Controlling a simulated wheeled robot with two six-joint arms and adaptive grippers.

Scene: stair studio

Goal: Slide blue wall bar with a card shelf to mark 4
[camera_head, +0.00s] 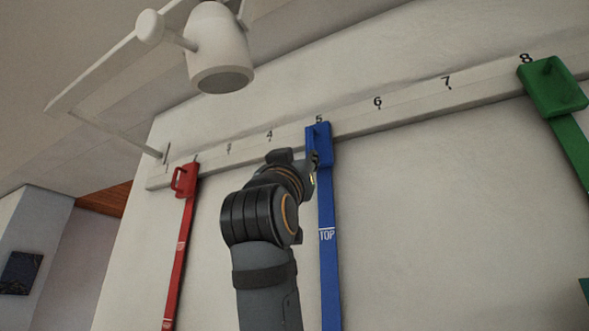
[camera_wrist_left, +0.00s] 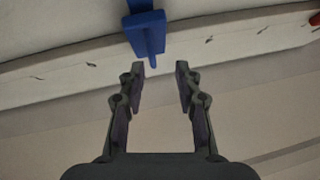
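The blue wall bar (camera_head: 326,210) hangs from the pale rail (camera_head: 410,108), with its top block at mark 5 (camera_head: 319,119). Mark 4 (camera_head: 269,135) is to its left on the rail. The word TOP is printed on the bar. My left gripper (camera_head: 312,165) is beside the bar's top block, partly hidden by my own arm. In the left wrist view my left gripper (camera_wrist_left: 160,68) is open, with the blue block (camera_wrist_left: 147,34) just ahead and its small peg near the gap between the fingertips. I cannot make out a card shelf. My right gripper is not in view.
A red bar (camera_head: 181,230) hangs near the rail's left end. A green bar (camera_head: 553,88) hangs at mark 8. A white lamp (camera_head: 219,48) is above at the upper left. The rail between the red and blue bars looks free.

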